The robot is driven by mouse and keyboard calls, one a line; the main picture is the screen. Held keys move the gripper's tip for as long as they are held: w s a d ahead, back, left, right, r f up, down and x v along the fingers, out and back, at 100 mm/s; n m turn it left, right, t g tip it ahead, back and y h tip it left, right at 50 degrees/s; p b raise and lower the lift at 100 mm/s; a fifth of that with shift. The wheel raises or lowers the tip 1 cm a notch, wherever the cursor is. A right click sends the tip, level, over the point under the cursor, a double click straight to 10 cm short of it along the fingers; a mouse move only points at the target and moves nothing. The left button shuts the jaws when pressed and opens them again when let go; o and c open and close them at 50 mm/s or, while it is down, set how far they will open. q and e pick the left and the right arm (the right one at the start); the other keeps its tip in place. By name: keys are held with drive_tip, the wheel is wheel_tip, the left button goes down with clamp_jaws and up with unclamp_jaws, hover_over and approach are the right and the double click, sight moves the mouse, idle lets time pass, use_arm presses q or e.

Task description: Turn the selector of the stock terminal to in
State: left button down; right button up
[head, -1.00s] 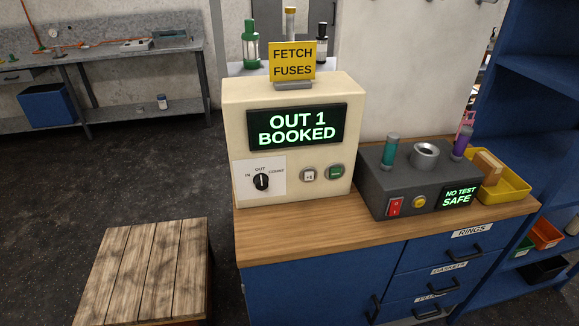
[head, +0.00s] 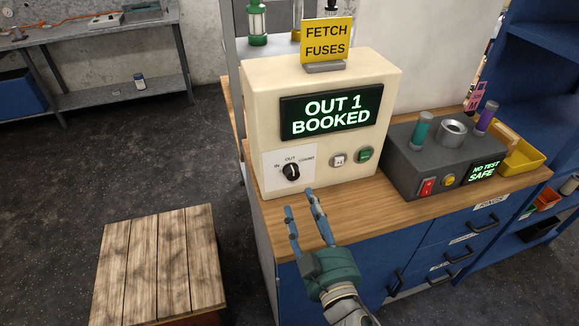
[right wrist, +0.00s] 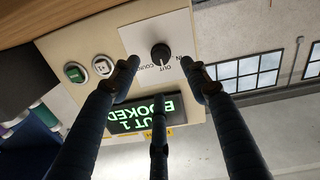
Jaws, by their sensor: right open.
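The stock terminal (head: 336,75) is a cream box on the wooden counter, with a screen (head: 331,111) reading "OUT 1 BOOKED". Its black selector (head: 291,172) sits on a white plate marked IN, OUT and COUNT, with its pointer at OUT. My right gripper (head: 299,200) is open and empty in front of the terminal, just below and right of the selector, apart from it. In the right wrist view the selector (right wrist: 161,54) appears upside down, between and beyond the spread fingers (right wrist: 160,80). My left gripper is not in view.
A "+1" button (head: 339,160) and a green button (head: 365,155) are right of the selector. A dark grey tester (head: 437,160) and a yellow tray (head: 522,160) stand further right. A slatted wooden crate (head: 160,260) stands on the floor at left.

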sight(293, 176)
drive_tip(key=x, duration=0.2)
drive_tip(key=p+x, duration=0.1)
drive_tip(key=r+p+x, duration=0.1)
drive_tip(key=x, duration=0.1)
drive_tip(key=shift+w+a, duration=0.1)
drive_tip(key=shift+w, duration=0.2)
drive_tip(key=x, duration=0.3)
drive_tip(key=shift+f, duration=0.25)
drive_tip(key=shift+w+a+p, duration=0.15)
drive_tip(key=shift+w+p, duration=0.15)
drive_tip(key=shift+w, duration=0.05)
drive_tip(key=shift+w+f, duration=0.1)
drive_tip(key=shift+w, duration=0.25)
drive_tip(key=c, duration=1)
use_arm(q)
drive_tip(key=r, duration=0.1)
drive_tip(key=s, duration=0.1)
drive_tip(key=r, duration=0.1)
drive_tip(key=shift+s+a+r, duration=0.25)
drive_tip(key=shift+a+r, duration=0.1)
use_arm(e)
drive_tip(key=shift+c, duration=0.8)
